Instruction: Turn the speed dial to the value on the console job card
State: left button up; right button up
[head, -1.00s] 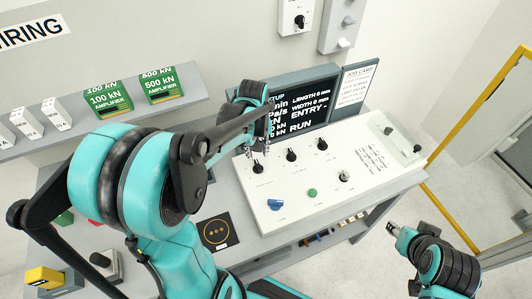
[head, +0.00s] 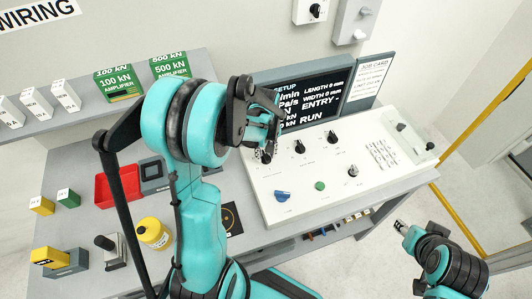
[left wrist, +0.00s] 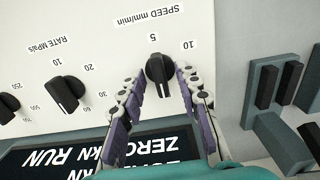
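The black speed dial (left wrist: 158,72) is on the white console (head: 385,190), under the label SPEED mm/min; the numbers 5 and 10 show beside it in the left wrist view. A pale line is on its lower end in that view. My left gripper (left wrist: 160,92) is open, one finger on each side of the dial; I cannot tell whether they touch it. In the head view, my left gripper (head: 266,143) partly covers the dial (head: 265,158). The job card (head: 371,78) stands right of the screen; its value is too small to read. My right gripper (head: 401,227) is right of the console, its opening unclear.
The rate dial (left wrist: 66,92) is close beside the left gripper in the wrist view. The screen (head: 330,95) rises behind the dials. A blue knob (head: 282,196) and a green button (head: 320,186) are nearer the front.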

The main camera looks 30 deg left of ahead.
pick_arm(q)
jog(key=shift+c, duration=0.3)
grip_shut()
